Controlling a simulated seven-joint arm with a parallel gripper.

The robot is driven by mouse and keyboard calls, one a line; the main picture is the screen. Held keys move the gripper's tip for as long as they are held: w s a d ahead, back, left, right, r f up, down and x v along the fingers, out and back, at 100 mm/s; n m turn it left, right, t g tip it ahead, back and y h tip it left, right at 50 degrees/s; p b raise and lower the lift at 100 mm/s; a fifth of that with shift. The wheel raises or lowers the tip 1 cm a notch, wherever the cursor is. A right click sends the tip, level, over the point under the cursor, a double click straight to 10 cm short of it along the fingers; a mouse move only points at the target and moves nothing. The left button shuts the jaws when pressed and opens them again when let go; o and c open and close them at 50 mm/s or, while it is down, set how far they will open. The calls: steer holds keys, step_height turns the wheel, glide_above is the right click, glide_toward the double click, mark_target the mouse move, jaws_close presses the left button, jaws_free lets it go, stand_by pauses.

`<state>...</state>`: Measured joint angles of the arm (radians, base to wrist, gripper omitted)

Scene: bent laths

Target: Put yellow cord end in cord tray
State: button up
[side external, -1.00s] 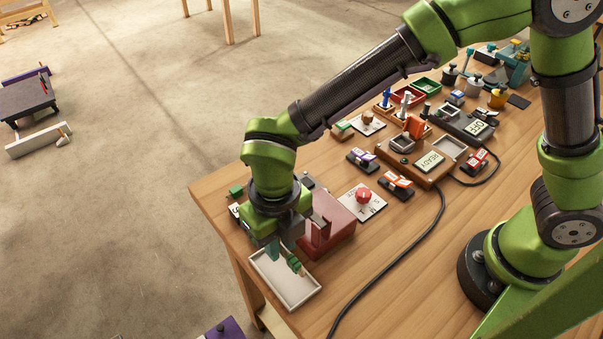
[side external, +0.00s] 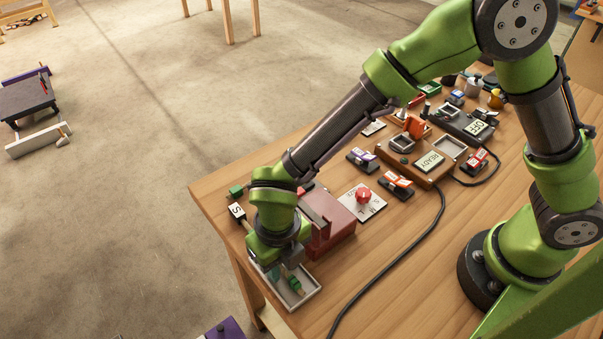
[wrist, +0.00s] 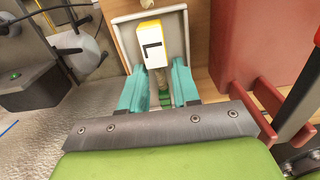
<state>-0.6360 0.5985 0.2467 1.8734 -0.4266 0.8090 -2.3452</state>
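The cord tray (side external: 311,295), white and shallow with a raised rim, lies at the table's near corner. It also shows in the wrist view (wrist: 127,42). My gripper (side external: 281,276) is low over it. In the wrist view my teal fingers (wrist: 160,82) flank the yellow cord end (wrist: 152,45), a white block with a yellow top and a dark letter mark. Its tan stem and ridged green part run between the fingers, and the green part (side external: 295,285) shows in the side view. The fingers look closed on it. Whether it touches the tray floor is unclear.
A red box (side external: 333,224) stands close beside my gripper. A white tag marked S (side external: 237,211) and a green block (side external: 236,190) are near the table's left edge. A red-knob plate (side external: 362,198) lies behind. A black cable (side external: 393,262) crosses the clear wood at right.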

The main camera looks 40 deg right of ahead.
mark_target(283, 267)
step_height(283, 267, up, 12)
steer(key=w+d+r+m+t+y, duration=0.1)
steer(key=d+r+m+t, duration=0.1)
steer(key=d+r+m, duration=0.5)
steer(key=w+d+r+m+t, duration=0.1)
steer(key=d+r+m, duration=0.1)
steer(key=d+m, duration=0.85)
steer(key=s+d+r+m+t, duration=0.1)
steer(key=d+m, duration=0.4)
steer(key=m, duration=0.6)
steer(key=s+d+r+m+t+y, duration=0.1)
steer(key=s+d+r+m+t, duration=0.1)
steer(key=m, duration=0.9)
steer(key=shift+s+d+m+t, duration=0.35)
steer(key=shift+s+d+t, duration=0.25)
steer(key=shift+s+d, duration=0.85)
steer(key=shift+a, duration=0.1)
